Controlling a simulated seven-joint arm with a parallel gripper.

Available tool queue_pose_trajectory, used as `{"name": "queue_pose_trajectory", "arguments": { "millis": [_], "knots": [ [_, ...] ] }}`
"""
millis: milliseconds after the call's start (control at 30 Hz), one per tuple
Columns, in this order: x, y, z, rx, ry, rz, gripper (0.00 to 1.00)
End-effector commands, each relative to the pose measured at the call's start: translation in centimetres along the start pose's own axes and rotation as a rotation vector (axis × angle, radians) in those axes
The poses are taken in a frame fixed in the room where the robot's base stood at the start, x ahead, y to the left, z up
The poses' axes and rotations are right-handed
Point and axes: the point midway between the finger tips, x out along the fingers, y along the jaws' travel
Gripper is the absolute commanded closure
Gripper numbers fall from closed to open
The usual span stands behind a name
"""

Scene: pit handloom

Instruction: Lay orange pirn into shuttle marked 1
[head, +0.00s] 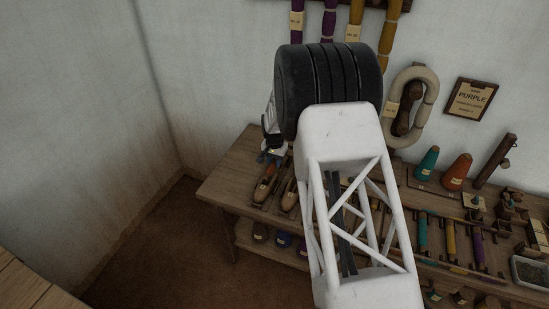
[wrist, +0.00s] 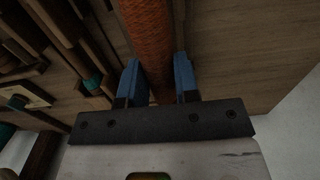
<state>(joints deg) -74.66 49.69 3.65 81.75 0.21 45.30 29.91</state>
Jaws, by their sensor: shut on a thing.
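My gripper (head: 268,157) is low over the left end of the wooden bench, partly hidden by my own arm in the head view. In the wrist view its blue fingers (wrist: 158,72) are shut on the orange pirn (wrist: 150,35), which runs away between them. In the head view the orange pirn (head: 268,171) shows just below the fingers, over or in the leftmost wooden shuttle (head: 261,194). I cannot tell whether it rests in the shuttle. A second shuttle (head: 289,198) lies just to the right. The shuttle markings are too small to read.
The bench (head: 235,178) has bare wood left of the shuttles. Teal (head: 427,163) and orange (head: 457,172) cones, several pirns on a rack (head: 450,240) and a metal tray (head: 530,272) stand to the right. A framed "PURPLE" sign (head: 470,98) hangs on the wall.

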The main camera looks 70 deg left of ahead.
Motion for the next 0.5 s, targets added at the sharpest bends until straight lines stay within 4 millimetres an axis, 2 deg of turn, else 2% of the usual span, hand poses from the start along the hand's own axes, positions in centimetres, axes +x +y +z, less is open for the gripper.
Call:
{"name": "queue_pose_trajectory", "arguments": {
  "millis": [200, 500],
  "knots": [
    [1.4, 0.0, 0.0, 0.0, 0.0, -0.001, 0.95],
    [2.2, 0.0, 0.0, 0.0, -0.001, -0.001, 0.95]
  ]
}}
